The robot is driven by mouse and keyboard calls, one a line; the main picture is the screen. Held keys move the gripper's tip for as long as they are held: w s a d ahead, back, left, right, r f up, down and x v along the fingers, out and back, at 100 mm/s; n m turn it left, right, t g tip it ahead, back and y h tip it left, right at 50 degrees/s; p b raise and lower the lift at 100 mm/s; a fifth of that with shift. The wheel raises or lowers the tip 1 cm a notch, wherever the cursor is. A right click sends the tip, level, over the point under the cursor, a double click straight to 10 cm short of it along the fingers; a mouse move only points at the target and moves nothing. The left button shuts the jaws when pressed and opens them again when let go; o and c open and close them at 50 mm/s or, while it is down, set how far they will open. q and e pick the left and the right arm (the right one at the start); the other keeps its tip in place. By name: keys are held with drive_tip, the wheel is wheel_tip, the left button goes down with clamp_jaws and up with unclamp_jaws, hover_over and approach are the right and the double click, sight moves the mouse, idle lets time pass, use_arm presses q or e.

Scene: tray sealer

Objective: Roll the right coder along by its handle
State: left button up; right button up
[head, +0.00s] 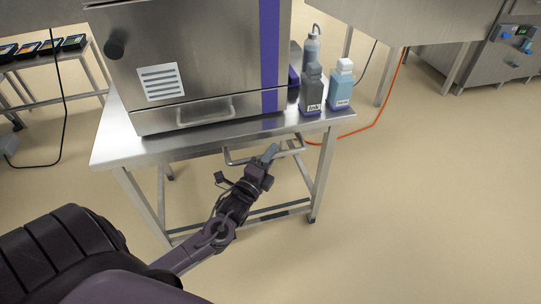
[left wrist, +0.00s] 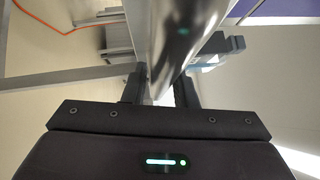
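A steel coder (head: 195,62) with a purple stripe stands on a wheeled steel cart (head: 300,124) in the head view. The cart's handle (head: 233,160) is a bent bar below the front edge of its top. My left gripper (head: 268,155) is at this handle, right of its middle, and hides part of it. In the left wrist view the two fingers of my left gripper (left wrist: 162,88) stand a little apart. A shiny steel strip runs down between them; whether they press on the handle is unclear. My right gripper is out of view.
A dark ink bottle (head: 312,92), a pale blue bottle (head: 341,88) and a grey bottle (head: 311,48) stand on the cart's right end. An orange hose (head: 380,112) lies on the floor behind. A rack with trays (head: 50,47) is at left. Floor in front and right is clear.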

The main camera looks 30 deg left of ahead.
use_arm(q)
clamp_jaws()
